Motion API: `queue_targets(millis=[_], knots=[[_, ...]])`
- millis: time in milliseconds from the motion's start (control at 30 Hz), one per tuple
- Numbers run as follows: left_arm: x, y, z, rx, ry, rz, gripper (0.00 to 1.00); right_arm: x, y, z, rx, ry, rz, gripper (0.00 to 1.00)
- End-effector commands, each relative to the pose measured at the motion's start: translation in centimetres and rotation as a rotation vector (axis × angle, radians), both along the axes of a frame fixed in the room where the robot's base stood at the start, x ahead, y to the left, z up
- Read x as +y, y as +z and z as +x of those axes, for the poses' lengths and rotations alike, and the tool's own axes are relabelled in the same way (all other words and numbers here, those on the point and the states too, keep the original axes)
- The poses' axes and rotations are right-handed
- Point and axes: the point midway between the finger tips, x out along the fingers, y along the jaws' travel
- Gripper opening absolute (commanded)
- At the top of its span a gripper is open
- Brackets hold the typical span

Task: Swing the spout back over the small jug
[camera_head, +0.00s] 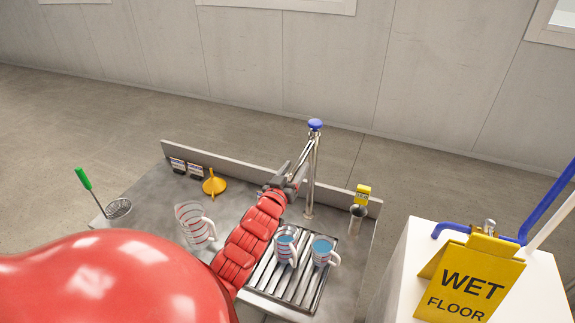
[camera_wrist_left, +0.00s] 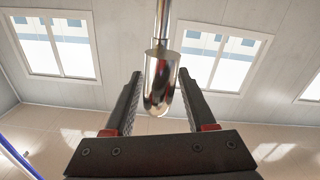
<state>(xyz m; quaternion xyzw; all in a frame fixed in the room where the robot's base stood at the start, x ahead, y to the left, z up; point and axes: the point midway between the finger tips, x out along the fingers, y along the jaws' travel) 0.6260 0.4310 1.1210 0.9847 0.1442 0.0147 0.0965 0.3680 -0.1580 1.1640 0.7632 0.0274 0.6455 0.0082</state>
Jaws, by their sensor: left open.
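A tall metal tap post with a blue knob (camera_head: 315,124) stands at the back of the drain grate. Its spout (camera_wrist_left: 160,80) comes down between my left gripper's fingers in the left wrist view, with a rounded metal end. My left gripper (camera_head: 297,168) is open beside the post, its fingers on either side of the spout; contact cannot be told. Two handled jugs with blue liquid, one (camera_head: 286,246) left and one (camera_head: 323,250) right, stand on the grate (camera_head: 288,282); my arm partly covers the left one's surroundings. A larger clear jug with red marks (camera_head: 194,226) stands further left.
A yellow funnel (camera_head: 214,186), a strainer with green handle (camera_head: 118,208) and a metal cup (camera_head: 357,212) by a yellow tag are on the metal bench (camera_head: 150,190). A yellow wet floor sign (camera_head: 470,283) stands on a white block at right.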

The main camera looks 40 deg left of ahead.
Motion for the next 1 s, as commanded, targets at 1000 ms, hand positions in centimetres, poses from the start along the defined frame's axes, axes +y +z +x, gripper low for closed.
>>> queue_targets(millis=[1000], knots=[[-4.6, 0.1, -16.1, 0.003, 0.005, 0.0, 0.56, 0.0, 4.5, 0.0, 0.0, 0.0, 0.0, 0.56]])
